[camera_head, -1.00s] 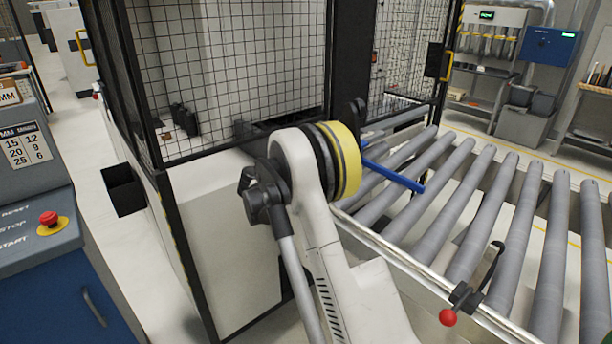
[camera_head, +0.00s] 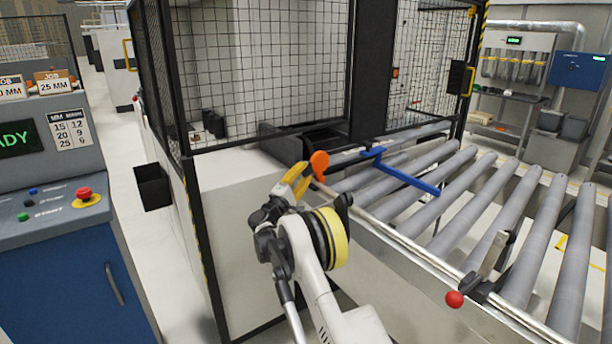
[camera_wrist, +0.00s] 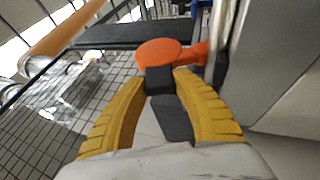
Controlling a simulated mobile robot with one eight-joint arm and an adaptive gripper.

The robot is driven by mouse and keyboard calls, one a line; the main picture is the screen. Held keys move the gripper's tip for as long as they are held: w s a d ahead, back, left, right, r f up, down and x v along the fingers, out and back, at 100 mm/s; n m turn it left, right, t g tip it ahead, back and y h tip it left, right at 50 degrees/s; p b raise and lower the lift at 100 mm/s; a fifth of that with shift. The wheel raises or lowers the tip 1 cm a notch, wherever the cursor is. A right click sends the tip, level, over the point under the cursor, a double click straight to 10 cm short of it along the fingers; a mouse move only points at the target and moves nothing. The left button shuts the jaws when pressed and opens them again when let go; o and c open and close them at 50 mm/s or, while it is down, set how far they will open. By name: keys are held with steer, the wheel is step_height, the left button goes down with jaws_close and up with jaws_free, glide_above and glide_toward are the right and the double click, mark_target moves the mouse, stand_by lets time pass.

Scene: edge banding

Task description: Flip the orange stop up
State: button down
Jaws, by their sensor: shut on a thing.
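The orange stop (camera_head: 319,163) is at the near rail of the roller conveyor, by the machine's opening. Its round orange end stands above the rail in the head view. My gripper (camera_head: 302,176), with yellow fingers, is right beside it. In the wrist view the stop's orange disc (camera_wrist: 158,52) lies just beyond the fingertips, with an orange arm running right from it. My gripper (camera_wrist: 162,74) is shut there on the stop, with a dark block between the fingers. The exact contact is partly hidden.
Conveyor rollers (camera_head: 470,200) fill the right side. A blue bar (camera_head: 405,173) lies across them. The caged machine (camera_head: 250,200) is behind my arm. A control console (camera_head: 60,200) stands left.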

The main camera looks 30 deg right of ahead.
stand_by(0.4)
steer(key=c, duration=0.9)
jaws_free()
steer(key=shift+d, duration=0.1)
steer(key=shift+c, duration=0.2)
steer(key=v, duration=1.2)
steer(key=shift+f, duration=0.15)
